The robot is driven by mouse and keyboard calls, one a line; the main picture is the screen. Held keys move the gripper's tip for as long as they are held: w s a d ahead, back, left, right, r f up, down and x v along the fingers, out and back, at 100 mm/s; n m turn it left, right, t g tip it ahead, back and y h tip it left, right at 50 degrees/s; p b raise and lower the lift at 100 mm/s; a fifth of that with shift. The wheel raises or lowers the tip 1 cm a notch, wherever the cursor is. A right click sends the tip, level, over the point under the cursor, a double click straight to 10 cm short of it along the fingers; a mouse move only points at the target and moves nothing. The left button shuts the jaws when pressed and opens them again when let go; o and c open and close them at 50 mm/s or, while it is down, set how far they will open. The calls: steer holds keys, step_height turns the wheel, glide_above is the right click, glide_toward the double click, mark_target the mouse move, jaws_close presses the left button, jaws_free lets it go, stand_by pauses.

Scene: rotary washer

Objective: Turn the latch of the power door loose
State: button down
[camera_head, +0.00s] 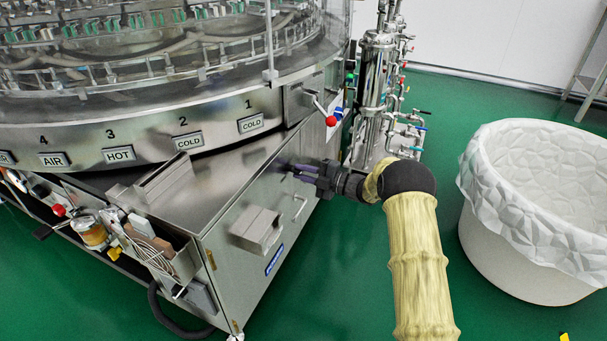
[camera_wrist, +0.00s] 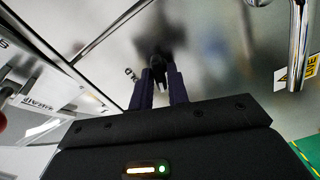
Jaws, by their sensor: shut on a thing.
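The power door (camera_head: 262,222) is a brushed steel panel on the side of the washer's cabinet. My gripper (camera_head: 289,170) is at the upper part of this door, its dark purple fingers pointing at the panel. In the wrist view the fingers are close together and shut on a small dark latch (camera_wrist: 158,72) on the door face. The fingers and the blurred dark reflection behind them hide most of the latch, and its exact angle cannot be told. In the head view the latch is hidden at the fingertips.
A curved metal handle (camera_head: 299,208) is on the door below my gripper; it also shows at the upper right in the wrist view (camera_wrist: 298,45). A red-knobbed lever (camera_head: 331,121) is above. A white lined tub (camera_head: 530,262) stands right. Green floor is clear between.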

steer(key=shift+f+n+b, duration=0.1)
steer(key=shift+n+b, duration=0.25)
steer(key=shift+n, duration=0.95)
steer(key=c, duration=1.5)
jaws_free()
steer(key=shift+d, duration=0.1)
steer(key=p+v, duration=0.6)
steer(key=v, duration=1.1)
steer(key=shift+s+p, duration=0.1)
steer(key=shift+p, duration=0.2)
